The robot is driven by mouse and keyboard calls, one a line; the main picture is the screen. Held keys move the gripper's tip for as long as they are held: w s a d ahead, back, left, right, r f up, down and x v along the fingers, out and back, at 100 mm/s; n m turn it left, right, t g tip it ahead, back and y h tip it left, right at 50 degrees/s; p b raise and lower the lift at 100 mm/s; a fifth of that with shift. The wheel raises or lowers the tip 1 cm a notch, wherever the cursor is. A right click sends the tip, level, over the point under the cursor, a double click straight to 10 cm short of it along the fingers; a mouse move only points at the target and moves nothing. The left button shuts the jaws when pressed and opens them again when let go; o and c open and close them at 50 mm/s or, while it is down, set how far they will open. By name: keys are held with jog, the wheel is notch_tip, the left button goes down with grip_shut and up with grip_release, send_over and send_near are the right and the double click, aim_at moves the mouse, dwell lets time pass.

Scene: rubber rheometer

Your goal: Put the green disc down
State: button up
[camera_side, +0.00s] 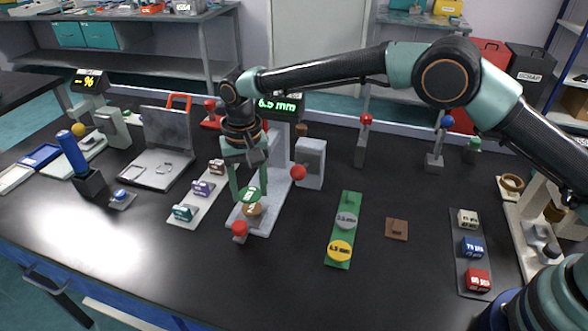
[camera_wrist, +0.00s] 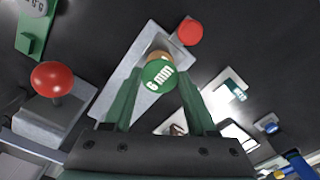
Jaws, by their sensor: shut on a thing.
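The green disc (camera_side: 250,194), marked "6 mm" in the wrist view (camera_wrist: 158,76), is between the fingertips of my gripper (camera_side: 249,188). My gripper is shut on it; the two green fingers also show in the wrist view (camera_wrist: 159,84). The disc is over a tan round seat (camera_side: 253,209) on the pale base of the gauge (camera_side: 245,222). I cannot tell whether disc and seat touch.
A red knob (camera_side: 239,229) stands at the gauge base's front, and a red ball (camera_side: 298,172) at its right. Labelled blocks (camera_side: 201,188) lie on a strip to the left. A brown square (camera_side: 397,229) lies right of the rack. The front of the table is clear.

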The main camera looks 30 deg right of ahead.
aim_at(250, 194)
jog(key=shift+f, duration=1.6)
jog(key=shift+f, duration=0.1)
jog(key=o, duration=1.3)
